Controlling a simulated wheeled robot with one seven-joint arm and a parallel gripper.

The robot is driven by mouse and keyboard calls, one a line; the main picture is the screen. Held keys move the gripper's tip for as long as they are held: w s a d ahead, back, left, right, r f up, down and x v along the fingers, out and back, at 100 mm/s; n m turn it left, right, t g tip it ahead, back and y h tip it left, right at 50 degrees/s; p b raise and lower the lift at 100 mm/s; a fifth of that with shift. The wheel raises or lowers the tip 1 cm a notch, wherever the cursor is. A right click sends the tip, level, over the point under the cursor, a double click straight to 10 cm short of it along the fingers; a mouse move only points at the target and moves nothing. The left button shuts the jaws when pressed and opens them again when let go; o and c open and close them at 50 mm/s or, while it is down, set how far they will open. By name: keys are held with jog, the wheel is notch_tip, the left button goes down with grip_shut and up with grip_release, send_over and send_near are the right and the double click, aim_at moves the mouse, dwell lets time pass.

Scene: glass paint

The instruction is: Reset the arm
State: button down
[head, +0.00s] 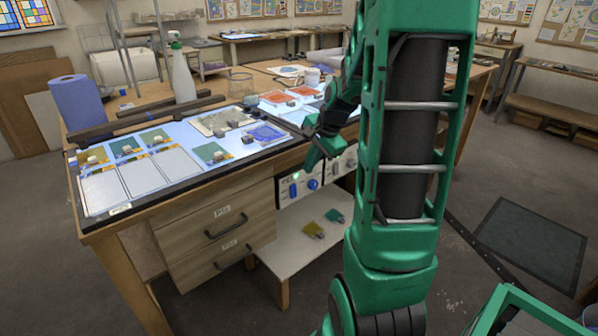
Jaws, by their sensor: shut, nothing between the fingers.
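My green arm (408,240) rises through the right middle of the head view and blocks part of the bench. My gripper (308,167) is beyond it, low in front of the bench's front edge, close to the control box (300,187) with blue knobs. The gripper is small in this view. Its fingers are shut with nothing between them.
A lit glass panel (103,192) on the wooden bench carries coloured glass pieces. A blue paper roll (78,102) and a spray bottle (181,70) stand behind it. Drawers (220,225) and a low shelf (290,248) are below. Floor on the right is mostly clear.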

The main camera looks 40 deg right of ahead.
jog(key=shift+r, duration=0.15)
jog(key=s+a+r+n+g, duration=0.2)
jog(key=s+a+n, duration=0.4)
jog(key=s, duration=0.6)
jog(key=s+a+r+n+g, duration=0.2)
jog(key=s+a+n, duration=0.4)
jog(key=s, duration=0.6)
jog(key=shift+s+a+g, duration=0.2)
jog(key=shift+a+g, duration=0.1)
jog(key=shift+a, duration=0.5)
jog(key=shift+w+f, duration=0.3)
jog(key=shift+w, duration=0.35)
